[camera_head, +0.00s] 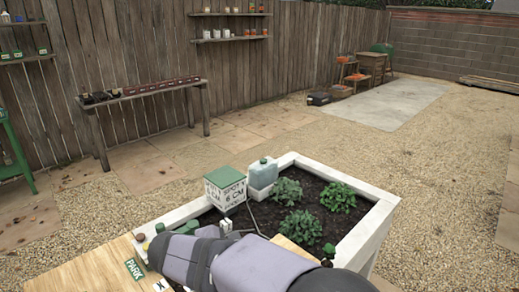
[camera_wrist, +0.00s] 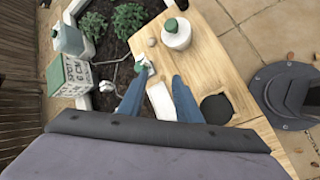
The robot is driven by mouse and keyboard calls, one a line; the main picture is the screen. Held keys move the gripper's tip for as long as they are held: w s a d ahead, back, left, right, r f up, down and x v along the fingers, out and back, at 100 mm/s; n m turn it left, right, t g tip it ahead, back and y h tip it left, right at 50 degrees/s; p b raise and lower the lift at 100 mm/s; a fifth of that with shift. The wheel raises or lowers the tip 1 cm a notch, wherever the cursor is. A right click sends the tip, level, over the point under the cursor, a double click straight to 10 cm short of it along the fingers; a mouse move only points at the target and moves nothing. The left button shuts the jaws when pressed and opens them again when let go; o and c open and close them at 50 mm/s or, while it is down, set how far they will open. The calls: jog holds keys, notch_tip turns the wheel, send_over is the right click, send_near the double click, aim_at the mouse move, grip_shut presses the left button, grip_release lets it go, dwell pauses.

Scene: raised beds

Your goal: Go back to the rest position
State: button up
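My gripper (camera_wrist: 158,82) shows in the wrist view as two blue fingers with a clear gap between them. It is open and points down over a wooden board (camera_wrist: 215,60). A white strip (camera_wrist: 162,102) shows between the fingers and appears to lie on the board; nothing is visibly gripped. In the head view my grey arm reaches in from the lower right across the front of the raised bed, and the fingers cannot be made out there. A green PARK label (camera_head: 134,269) lies on the board (camera_head: 95,272) left of my arm.
A white box with a green lid (camera_head: 225,190) and a pale teal jug (camera_head: 263,173) stand at the bed's back left. Leafy plants (camera_head: 338,197) grow in its soil. A white bottle (camera_wrist: 177,35) stands on the board near the fingers. Gravel beyond the bed is open.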

jog(key=s+d+m+g+p, duration=0.2)
jog(key=d+m, duration=0.2)
jog(key=d, duration=0.5)
jog(key=s+d+f+m+g+y+p, duration=0.1)
jog(key=s+d+m+g+y+p, duration=0.1)
jog(key=s+d+m, duration=0.3)
jog(key=s+d+f+m+g+y+p, duration=0.1)
jog(key=s+d+m+p, duration=0.3)
jog(key=s+m, duration=0.6)
jog(key=shift+s+d+f+g+y, duration=0.4)
jog(key=shift+s+d+g+y, duration=0.4)
jog(key=shift+d, duration=0.45)
jog(key=shift+w, duration=0.1)
